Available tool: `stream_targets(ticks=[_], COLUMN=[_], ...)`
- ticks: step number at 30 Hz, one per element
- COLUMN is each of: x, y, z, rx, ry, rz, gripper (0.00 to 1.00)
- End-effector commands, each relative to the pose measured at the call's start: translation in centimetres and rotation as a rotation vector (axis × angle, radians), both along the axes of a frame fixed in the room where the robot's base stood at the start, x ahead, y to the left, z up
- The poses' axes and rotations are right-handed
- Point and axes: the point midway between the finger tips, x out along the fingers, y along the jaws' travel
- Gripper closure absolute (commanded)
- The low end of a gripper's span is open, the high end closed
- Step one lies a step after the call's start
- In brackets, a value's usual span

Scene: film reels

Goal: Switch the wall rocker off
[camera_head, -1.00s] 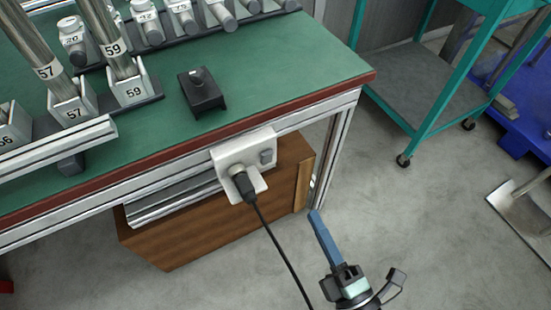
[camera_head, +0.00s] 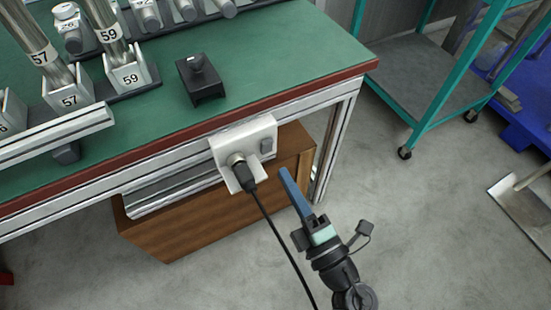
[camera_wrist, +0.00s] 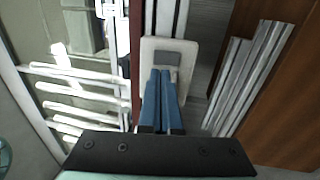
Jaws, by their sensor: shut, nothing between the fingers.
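The wall rocker (camera_head: 266,146) is a small grey switch on the right part of a white plate (camera_head: 262,127) fixed to the front rail of the green-topped bench. A black plug (camera_head: 243,176) sits in the socket left of the rocker, its cable hanging down. My gripper (camera_head: 284,170) has its blue fingers together, empty, pointing up at the plate, just below and right of the rocker in the head view. In the wrist view the fingertips (camera_wrist: 163,73) lie over the plate, just below the grey rocker (camera_wrist: 167,60). Whether they touch it cannot be told.
The green bench top (camera_head: 290,60) carries a black box with a knob (camera_head: 200,80) and numbered holders with metal tubes (camera_head: 128,72). A brown wooden box (camera_head: 195,220) stands under the bench. A teal cart (camera_head: 412,90) stands at the right. Floor between is clear.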

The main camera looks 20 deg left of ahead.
Motion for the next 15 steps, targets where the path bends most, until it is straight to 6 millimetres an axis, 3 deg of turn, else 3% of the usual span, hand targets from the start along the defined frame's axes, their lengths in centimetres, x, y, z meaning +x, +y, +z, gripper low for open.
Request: stream_targets(ticks=[6,15], x=[2.2,3.2], y=[2.9,4.1], z=[0.5,1.0], rx=[0.000,0.000], ry=[-0.003,-0.001], rz=[0.002,0.000], gripper=[1.00,1.00])
